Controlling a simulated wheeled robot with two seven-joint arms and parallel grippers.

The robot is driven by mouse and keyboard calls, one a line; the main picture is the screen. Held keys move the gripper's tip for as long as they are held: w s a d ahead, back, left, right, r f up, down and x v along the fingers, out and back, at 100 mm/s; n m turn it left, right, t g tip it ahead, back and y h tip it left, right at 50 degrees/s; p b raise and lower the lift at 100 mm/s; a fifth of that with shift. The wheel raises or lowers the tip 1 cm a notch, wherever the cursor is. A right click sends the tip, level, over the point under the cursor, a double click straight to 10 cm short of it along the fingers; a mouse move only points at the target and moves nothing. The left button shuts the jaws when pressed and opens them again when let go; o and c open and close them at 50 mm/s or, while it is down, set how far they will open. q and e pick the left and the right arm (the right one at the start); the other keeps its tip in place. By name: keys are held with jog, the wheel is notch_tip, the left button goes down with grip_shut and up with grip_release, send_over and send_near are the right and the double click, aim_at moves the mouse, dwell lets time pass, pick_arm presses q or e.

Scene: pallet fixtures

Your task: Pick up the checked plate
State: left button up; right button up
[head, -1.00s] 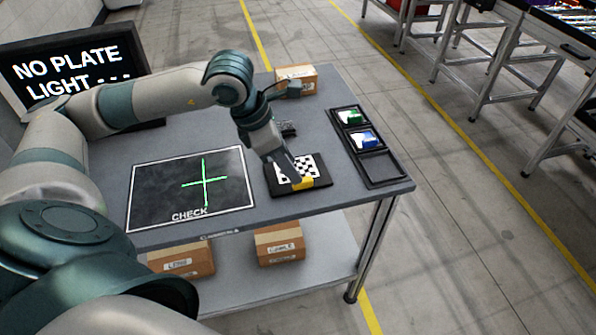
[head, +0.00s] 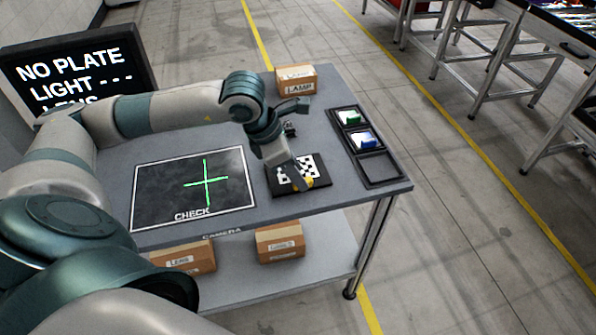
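The checked plate (head: 308,165), black and white, lies on a black base (head: 318,182) right of the CHECK mat on the table. My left gripper (head: 304,181) points down over the plate and hides part of it. A yellow piece shows at its fingertips. The fingers are too small and covered to tell whether they are open or shut, or whether they touch the plate. My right gripper is not in view.
The dark CHECK mat (head: 163,207) with a green cross is bare. A black tray (head: 379,182) holds a green and a blue item; its front slot is empty. A LAMP box (head: 296,86) stands at the back. The screen (head: 75,62) reads "NO PLATE".

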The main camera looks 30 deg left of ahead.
pick_arm(q)
jog(key=shift+x, duration=1.15)
jog(key=shift+r, duration=0.1)
grip_shut()
